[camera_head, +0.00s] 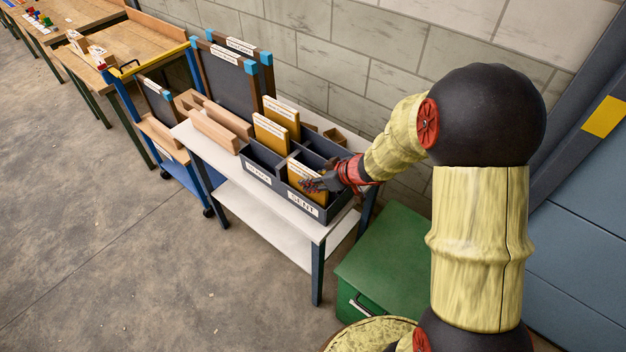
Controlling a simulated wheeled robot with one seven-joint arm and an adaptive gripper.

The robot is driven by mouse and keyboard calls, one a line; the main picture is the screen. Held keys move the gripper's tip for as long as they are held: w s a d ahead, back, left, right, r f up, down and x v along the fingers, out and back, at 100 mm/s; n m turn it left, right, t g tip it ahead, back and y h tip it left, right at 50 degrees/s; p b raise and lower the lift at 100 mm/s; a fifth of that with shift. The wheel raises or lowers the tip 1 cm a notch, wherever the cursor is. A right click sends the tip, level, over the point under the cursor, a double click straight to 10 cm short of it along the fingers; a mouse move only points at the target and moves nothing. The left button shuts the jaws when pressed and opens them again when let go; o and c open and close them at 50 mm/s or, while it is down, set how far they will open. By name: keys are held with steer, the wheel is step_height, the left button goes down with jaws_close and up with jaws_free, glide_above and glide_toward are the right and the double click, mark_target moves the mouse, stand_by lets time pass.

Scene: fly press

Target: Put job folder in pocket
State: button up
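A dark grey box of pockets (263,180) stands on the white table. Its front has a label on the left that is hard to read, and one on the right that seems to read "SENT". An orange-yellow job folder (295,172) with a white label strip stands in or over the front right pocket. Two similar folders, one nearer (270,134) and one farther back (281,115), stand upright in the rear left part. My gripper (312,184) is at the right side of the front folder, its fingers overlapping it. Whether they grip it is too small to tell. The front left pocket looks empty.
The white table (205,148) has a lower shelf. Wooden holders (217,130) and dark boards (236,80) with blue corners stand left of the box. A green cabinet (385,262) is on the right, with a block wall behind. Floor in front is clear.

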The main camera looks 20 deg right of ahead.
steer(key=s+d+r+m+t+h+p, duration=0.1)
steer(key=s+d+r+m+h+p, duration=0.2)
steer(key=r, duration=0.6)
steer(key=s+d+r+t+h, duration=0.1)
steer(key=s+d+r+h, duration=0.1)
steer(key=d+r, duration=0.45)
steer(key=s+d+r+m+t+h+p, duration=0.1)
steer(key=s+d+r+m+h+p, duration=0.15)
steer(key=r, duration=0.85)
steer(key=s+a+g+y, duration=0.1)
steer(key=s+a, duration=0.3)
steer(key=s, duration=0.3)
steer(key=s+a+r+m+g, duration=0.1)
steer(key=s+a+g, duration=0.1)
steer(key=s+a, duration=0.2)
steer(key=s+a+r+g+y, duration=0.1)
steer(key=s+a, duration=0.3)
steer(key=s, duration=0.7)
steer(key=shift+g+y, duration=0.35)
steer(key=shift+g, duration=0.05)
steer(key=shift+f+b, duration=0.2)
steer(key=shift+b, duration=0.15)
step_height(320, 180, down, 9)
steer(key=b, duration=0.9)
